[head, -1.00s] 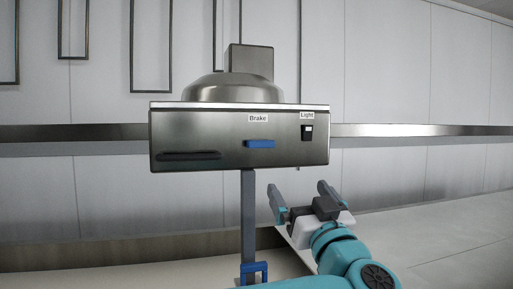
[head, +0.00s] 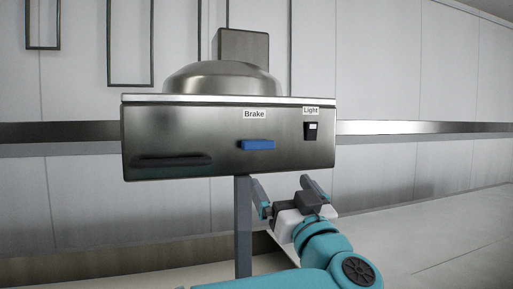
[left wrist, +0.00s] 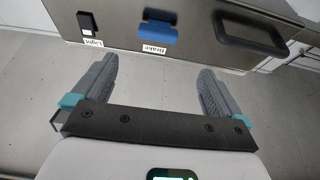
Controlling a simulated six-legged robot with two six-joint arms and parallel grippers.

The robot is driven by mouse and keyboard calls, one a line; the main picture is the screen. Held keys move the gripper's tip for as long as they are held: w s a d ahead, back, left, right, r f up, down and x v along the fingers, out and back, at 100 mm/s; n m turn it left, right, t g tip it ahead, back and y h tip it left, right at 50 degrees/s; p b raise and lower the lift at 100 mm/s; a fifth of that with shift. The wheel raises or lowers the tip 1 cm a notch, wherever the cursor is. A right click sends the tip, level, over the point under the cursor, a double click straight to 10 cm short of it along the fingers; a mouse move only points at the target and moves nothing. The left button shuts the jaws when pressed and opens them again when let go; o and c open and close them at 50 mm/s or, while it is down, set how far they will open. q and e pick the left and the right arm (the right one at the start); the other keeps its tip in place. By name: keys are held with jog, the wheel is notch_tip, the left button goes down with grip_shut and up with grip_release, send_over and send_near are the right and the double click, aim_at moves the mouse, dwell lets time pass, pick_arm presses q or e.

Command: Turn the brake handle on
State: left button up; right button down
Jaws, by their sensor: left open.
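The blue brake handle (head: 258,145) sits level on the steel front panel of the press (head: 230,165), under the "Brake" label. It also shows upside down in the left wrist view (left wrist: 158,32), beyond and between my fingers. My left gripper (head: 284,183) is below the panel, a little right of and below the handle. Its two grey fingers are spread wide, with nothing between them (left wrist: 157,85). The gripper is apart from the handle. My right gripper is in neither view.
A black light switch (head: 310,131) is on the panel, right of the handle. A steel dome (head: 222,78) tops the press and a grey post (head: 243,225) runs below. Open floor lies at the right.

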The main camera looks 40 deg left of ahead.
aim_at(260, 146)
pick_arm(q)
jog(key=p+x, duration=0.2)
jog(key=x, duration=0.2)
jog(key=p+x, duration=0.2)
jog(key=x, duration=0.3)
jog(key=p+x, duration=0.2)
jog(key=x, duration=0.3)
jog(key=shift+w+d+r, duration=0.2)
jog(key=shift+w+r, duration=0.05)
jog(key=shift+r, duration=0.15)
jog(key=shift+w+a, duration=0.15)
jog(key=shift+a, duration=0.55)
jog(key=shift+d, duration=0.25)
jog(key=shift+c, duration=0.3)
jog(key=c, duration=0.8)
